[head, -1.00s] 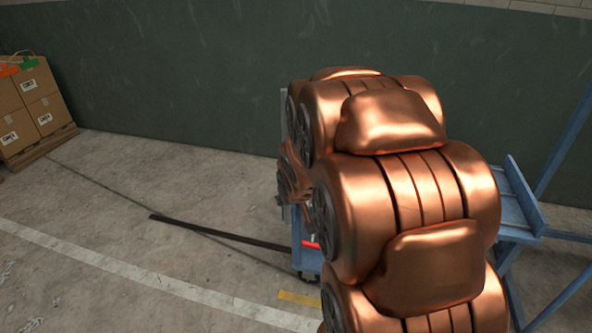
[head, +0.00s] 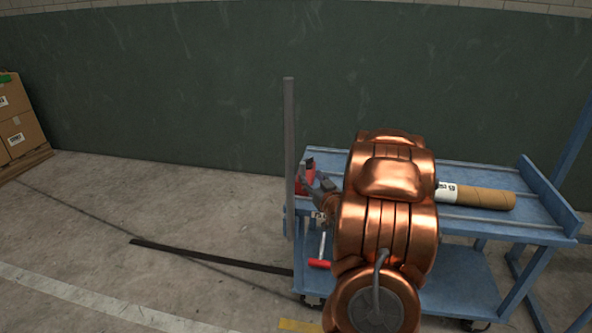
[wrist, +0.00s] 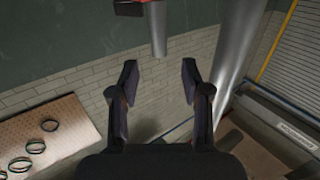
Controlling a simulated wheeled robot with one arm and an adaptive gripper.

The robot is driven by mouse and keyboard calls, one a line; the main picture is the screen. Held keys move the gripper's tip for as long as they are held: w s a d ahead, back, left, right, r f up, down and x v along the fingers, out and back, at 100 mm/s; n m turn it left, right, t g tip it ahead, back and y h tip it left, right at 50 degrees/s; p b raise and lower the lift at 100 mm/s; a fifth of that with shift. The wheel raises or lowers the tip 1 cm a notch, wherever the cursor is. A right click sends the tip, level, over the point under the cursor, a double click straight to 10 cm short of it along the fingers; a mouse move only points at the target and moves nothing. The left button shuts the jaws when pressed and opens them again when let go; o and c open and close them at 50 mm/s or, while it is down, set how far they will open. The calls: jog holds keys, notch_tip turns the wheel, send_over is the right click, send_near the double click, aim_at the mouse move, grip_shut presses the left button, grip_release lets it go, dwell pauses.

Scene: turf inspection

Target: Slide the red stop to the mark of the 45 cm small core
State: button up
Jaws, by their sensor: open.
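A red piece (head: 306,178), likely the red stop, shows beside the upright grey post (head: 289,130) at the left end of the blue cart. In the wrist view a red and black piece (wrist: 130,8) is cut off by the top edge, beside a short grey rod (wrist: 158,30). My gripper (wrist: 159,82) is open and empty, its fingers apart below the rod's end. In the head view my gripper (head: 318,180) is small, close to the red piece; I cannot tell if they touch. No core mark is readable.
The blue cart (head: 485,228) carries a cardboard tube (head: 488,198) with a white label. A red-handled tool (head: 320,263) is at the cart's left end. Stacked boxes (head: 14,115) stand far left. A dark bar (head: 205,256) lies on the otherwise open floor.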

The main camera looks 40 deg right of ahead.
aim_at(304, 168)
jog(key=shift+w+d, duration=0.25)
jog(key=shift+w, duration=0.2)
jog(key=shift+b+x, duration=0.35)
jog(key=shift+x, duration=3.15)
jog(key=shift+c, duration=0.2)
grip_shut()
